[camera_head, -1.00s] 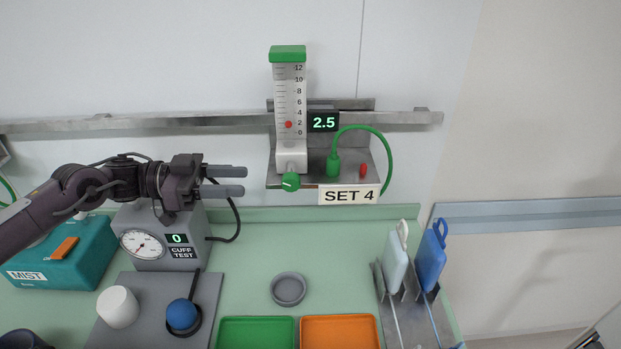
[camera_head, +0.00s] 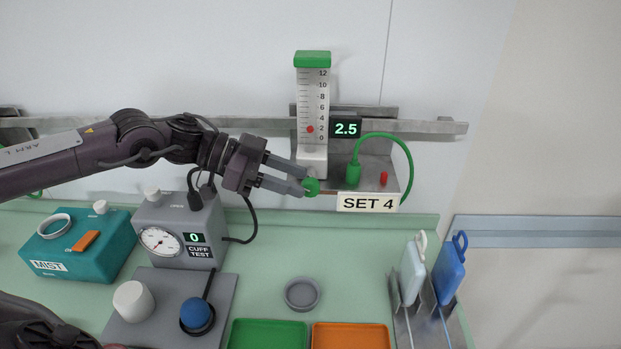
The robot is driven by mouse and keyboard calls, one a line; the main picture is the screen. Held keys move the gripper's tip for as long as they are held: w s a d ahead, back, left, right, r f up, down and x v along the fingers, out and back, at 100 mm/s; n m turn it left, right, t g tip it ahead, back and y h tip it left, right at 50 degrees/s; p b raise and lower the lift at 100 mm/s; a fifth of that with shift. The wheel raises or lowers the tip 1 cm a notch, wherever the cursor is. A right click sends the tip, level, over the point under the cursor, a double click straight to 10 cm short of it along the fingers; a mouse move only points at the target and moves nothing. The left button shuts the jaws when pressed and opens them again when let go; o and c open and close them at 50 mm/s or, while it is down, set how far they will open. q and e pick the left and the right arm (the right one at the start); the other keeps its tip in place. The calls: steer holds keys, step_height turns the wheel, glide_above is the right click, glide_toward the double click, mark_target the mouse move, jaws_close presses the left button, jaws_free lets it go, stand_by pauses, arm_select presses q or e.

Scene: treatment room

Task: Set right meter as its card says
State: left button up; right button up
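The right meter (camera_head: 312,105) is an upright white flow tube with a green cap, mounted on the wall rail. The card (camera_head: 368,203) below reads SET 4. A green knob (camera_head: 312,187) is at the meter's foot. My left gripper (camera_head: 304,182) reaches in from the left with its fingertips at the knob. The fingers are apart, and the knob shows at their tips; whether they touch it is hard to tell. My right gripper is not in view.
A grey cuff tester (camera_head: 181,228) reading 0 and a teal MIST box (camera_head: 78,248) stand below my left arm. A green hose (camera_head: 405,160) loops right of the meter. Paddles (camera_head: 450,270) stand in a rack at right. Green (camera_head: 268,336) and orange (camera_head: 350,338) trays lie in front.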

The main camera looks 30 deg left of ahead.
mark_target(303, 183)
arm_select(q)
steer(key=shift+p+x, duration=0.4)
steer(key=shift+x, duration=1.25)
